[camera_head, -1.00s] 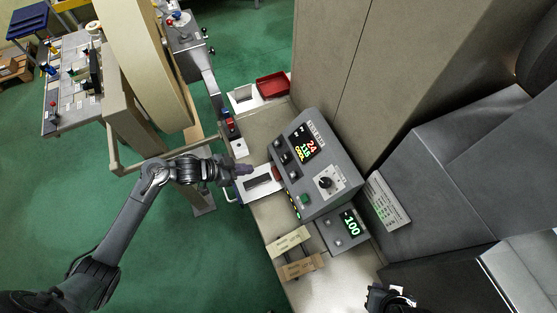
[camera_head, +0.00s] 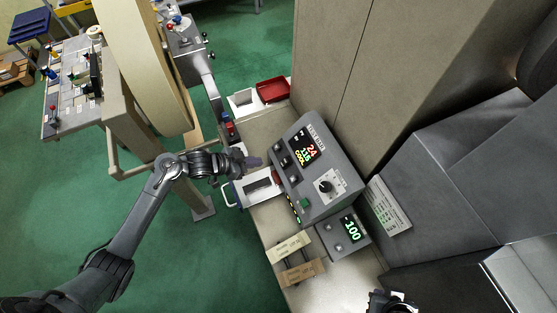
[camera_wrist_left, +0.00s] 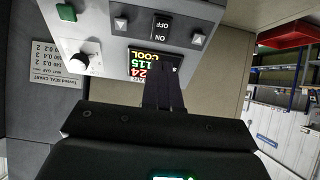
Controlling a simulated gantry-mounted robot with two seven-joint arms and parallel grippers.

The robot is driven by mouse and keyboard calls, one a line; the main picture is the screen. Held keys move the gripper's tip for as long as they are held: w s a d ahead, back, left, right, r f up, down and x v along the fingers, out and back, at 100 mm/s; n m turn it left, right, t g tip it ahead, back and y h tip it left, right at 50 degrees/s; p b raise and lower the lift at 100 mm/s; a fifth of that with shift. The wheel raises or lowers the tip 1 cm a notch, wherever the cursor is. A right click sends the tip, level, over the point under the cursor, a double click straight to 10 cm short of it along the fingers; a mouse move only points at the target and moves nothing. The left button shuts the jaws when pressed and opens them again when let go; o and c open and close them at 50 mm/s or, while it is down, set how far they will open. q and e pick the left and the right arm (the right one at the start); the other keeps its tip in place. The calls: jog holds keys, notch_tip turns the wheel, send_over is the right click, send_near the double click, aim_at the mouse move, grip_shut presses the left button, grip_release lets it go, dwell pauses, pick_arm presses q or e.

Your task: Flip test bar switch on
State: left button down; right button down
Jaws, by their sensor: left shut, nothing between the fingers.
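The grey control box (camera_head: 335,185) with a red, green and yellow display stands on the bench. A black rocker switch (camera_wrist_left: 162,32) marked ON and OFF sits between two arrow buttons in the left wrist view. It also shows small on the box face in the head view (camera_head: 284,159). I cannot tell which side is pressed. My left gripper (camera_head: 254,162) is shut and empty, just left of the box and apart from the switch. Its dark fingers (camera_wrist_left: 161,94) cover part of the display in the left wrist view. My right gripper (camera_head: 392,301) shows only partly at the bottom edge.
A white tray with a black strip (camera_head: 238,194) lies left of the box. A smaller unit reading 100 (camera_head: 341,232), tan packets (camera_head: 295,258) and a red bin (camera_head: 272,90) are near. Tall beige panels (camera_head: 345,60) stand behind the box.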

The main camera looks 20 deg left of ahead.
pick_arm(q)
send_near(285, 161)
jog(key=x, duration=0.5)
jog(key=shift+d, duration=0.1)
jog(key=shift+x, duration=0.75)
jog(key=shift+w+f, duration=0.1)
jog(key=shift+w, duration=0.05)
